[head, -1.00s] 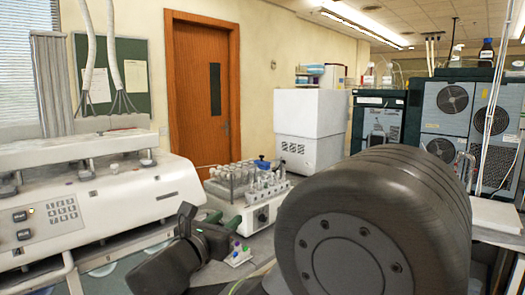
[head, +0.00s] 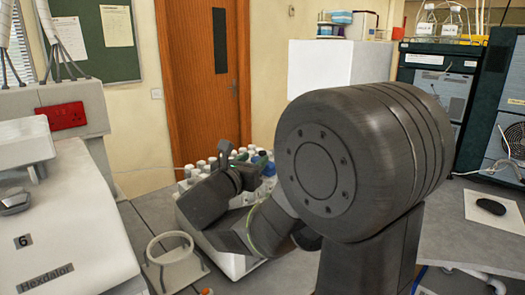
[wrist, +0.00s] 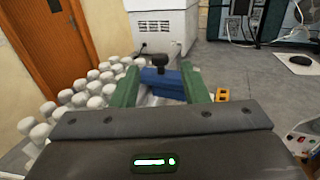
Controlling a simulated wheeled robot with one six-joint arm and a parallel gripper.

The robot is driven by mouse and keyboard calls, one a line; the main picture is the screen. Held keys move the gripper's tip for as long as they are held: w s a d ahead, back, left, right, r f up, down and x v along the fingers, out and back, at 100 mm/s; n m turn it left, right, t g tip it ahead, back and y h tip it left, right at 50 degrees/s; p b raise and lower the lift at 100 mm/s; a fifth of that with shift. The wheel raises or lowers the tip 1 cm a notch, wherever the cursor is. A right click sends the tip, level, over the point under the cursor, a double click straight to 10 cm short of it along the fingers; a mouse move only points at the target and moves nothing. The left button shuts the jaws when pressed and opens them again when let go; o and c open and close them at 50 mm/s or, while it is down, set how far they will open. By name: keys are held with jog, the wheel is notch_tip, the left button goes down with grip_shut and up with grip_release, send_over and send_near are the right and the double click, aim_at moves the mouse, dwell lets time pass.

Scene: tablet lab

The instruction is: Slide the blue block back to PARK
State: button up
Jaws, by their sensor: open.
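The blue block (wrist: 160,84), with a dark knob on top, sits ahead of my gripper (wrist: 159,76) in the wrist view. The two green fingers are apart, one on each side of the block; whether either touches it I cannot tell. In the head view my gripper (head: 254,163) reaches over the white unit with capped vials, mostly behind my own arm. A bit of blue shows near the fingers there, too small to make out. No PARK marking can be read.
White-capped vials (wrist: 92,88) stand in rows left of the fingers. A small orange piece (wrist: 222,95) lies right of them. A white box-shaped instrument (wrist: 163,25) stands behind. A white ring holder (head: 172,262) stands at front left.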

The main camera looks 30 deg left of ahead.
aim_at(261, 153)
jog(key=w, duration=0.6)
jog(key=shift+w+a+p, duration=0.2)
jog(key=shift+a+p, duration=0.15)
jog(key=shift+p, duration=0.05)
grip_shut()
